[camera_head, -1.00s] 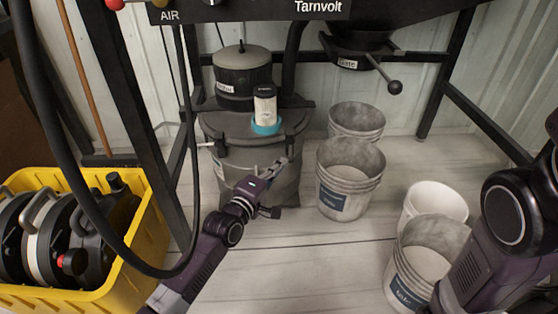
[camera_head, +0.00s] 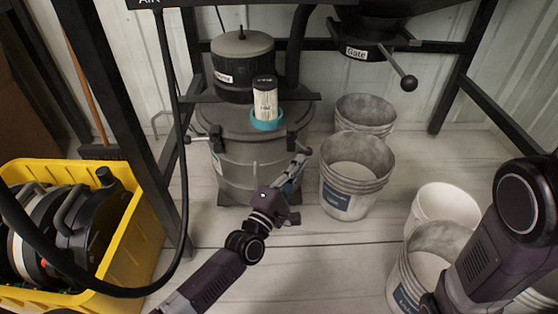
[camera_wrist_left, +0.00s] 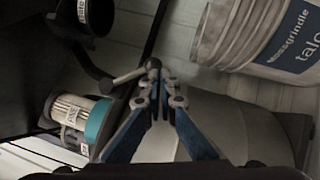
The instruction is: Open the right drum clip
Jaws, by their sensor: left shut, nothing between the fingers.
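The grey drum (camera_head: 240,170) stands on the floor, with a clip on each side of its lid. The right drum clip (camera_head: 292,141) has a short lever ending in a ball knob (camera_head: 308,150). My left gripper (camera_head: 299,161) is shut and empty at the drum's right front, its tips just below this lever. In the left wrist view, the lever (camera_wrist_left: 130,77) reaches toward the shut fingertips (camera_wrist_left: 157,80); whether they touch I cannot tell. The left drum clip (camera_head: 214,137) is at the other side. My right arm shows at the lower right; its gripper is not in view.
A grey bucket (camera_head: 352,170) stands close right of the drum. A yellow crate (camera_head: 135,245) is at the left. A gate lever (camera_head: 395,65) hangs above right.

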